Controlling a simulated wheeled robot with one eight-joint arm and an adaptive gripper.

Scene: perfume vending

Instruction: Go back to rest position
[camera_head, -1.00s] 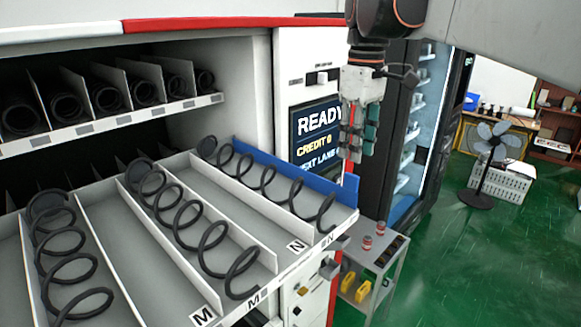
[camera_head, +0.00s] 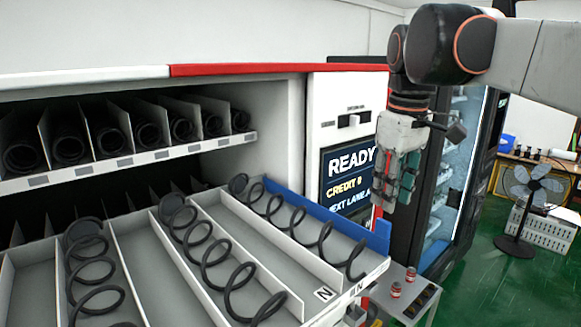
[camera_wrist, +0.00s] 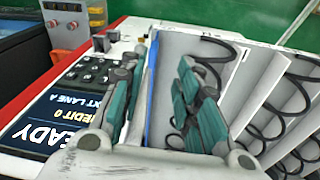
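My gripper (camera_head: 391,203) hangs pointing down in front of the vending machine's dark display (camera_head: 348,180), to the right of the pulled-out tray (camera_head: 372,262). In the wrist view, my gripper's green-padded fingers (camera_wrist: 166,70) stand apart with nothing between them. The tray's blue side wall (camera_wrist: 154,95) shows in the gap, beyond the fingers. The tray holds several black spirals and its lanes look empty of goods.
An upper shelf (camera_head: 175,153) with black spirals sits inside the machine. A glass-door cabinet (camera_head: 450,185) and a fan (camera_head: 531,190) stand to the right. Green floor there is open.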

